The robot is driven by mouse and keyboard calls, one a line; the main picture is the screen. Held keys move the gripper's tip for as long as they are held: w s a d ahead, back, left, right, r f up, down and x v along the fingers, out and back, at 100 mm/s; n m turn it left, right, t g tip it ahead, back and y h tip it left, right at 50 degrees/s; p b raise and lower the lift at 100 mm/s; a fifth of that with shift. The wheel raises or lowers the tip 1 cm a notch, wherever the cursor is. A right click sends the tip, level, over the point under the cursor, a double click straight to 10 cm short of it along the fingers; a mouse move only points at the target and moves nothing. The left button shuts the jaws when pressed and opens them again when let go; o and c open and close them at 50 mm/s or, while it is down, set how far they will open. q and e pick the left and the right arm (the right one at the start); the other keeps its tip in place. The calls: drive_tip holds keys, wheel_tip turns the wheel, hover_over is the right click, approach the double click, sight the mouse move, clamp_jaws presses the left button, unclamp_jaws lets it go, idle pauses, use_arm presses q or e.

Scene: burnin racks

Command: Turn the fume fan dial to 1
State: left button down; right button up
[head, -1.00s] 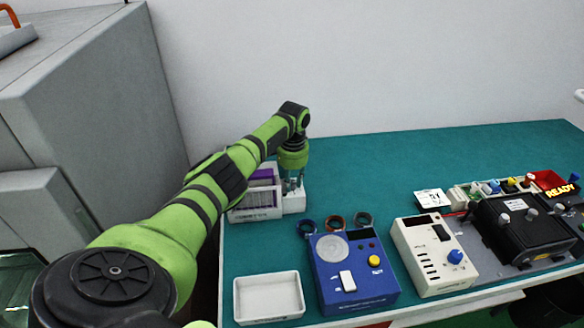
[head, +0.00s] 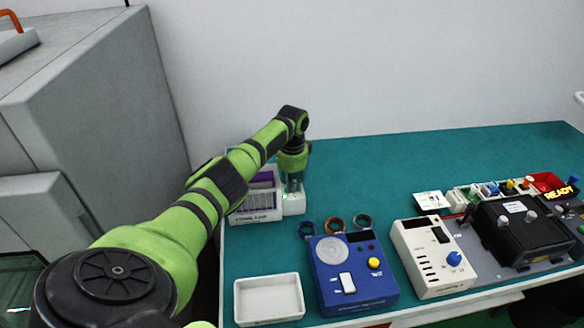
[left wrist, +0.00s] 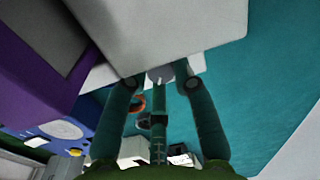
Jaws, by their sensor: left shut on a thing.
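The fume fan dial (left wrist: 160,74) appears as a small pale grey round knob on the white box (head: 294,206) at the left end of the bench. My left gripper (head: 292,184) points down over this box. In the left wrist view its two fingers (left wrist: 162,80) reach in from both sides and are shut on the dial. The box also shows in that view as a pale surface (left wrist: 170,30). The dial's marks and pointer cannot be read, and in the head view the gripper hides the dial. My right gripper is in neither view.
A white crate with purple contents (head: 255,216) stands directly left of the box. A white tray (head: 268,299), a blue device (head: 330,285) and a cream device (head: 430,278) line the front edge. Several rings (head: 335,224) lie between. The back middle of the teal bench is clear.

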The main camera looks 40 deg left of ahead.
sight(292, 186)
use_arm(q)
drive_tip(key=shift+s+f, duration=0.15)
drive_tip(key=shift+f, duration=0.05)
drive_tip(key=c, duration=1.3)
unclamp_jaws()
drive_tip(key=shift+r, duration=0.1)
drive_tip(key=shift+r, duration=0.25)
wheel_tip(292, 186, up, 11)
drive_tip(key=shift+d+r, duration=0.2)
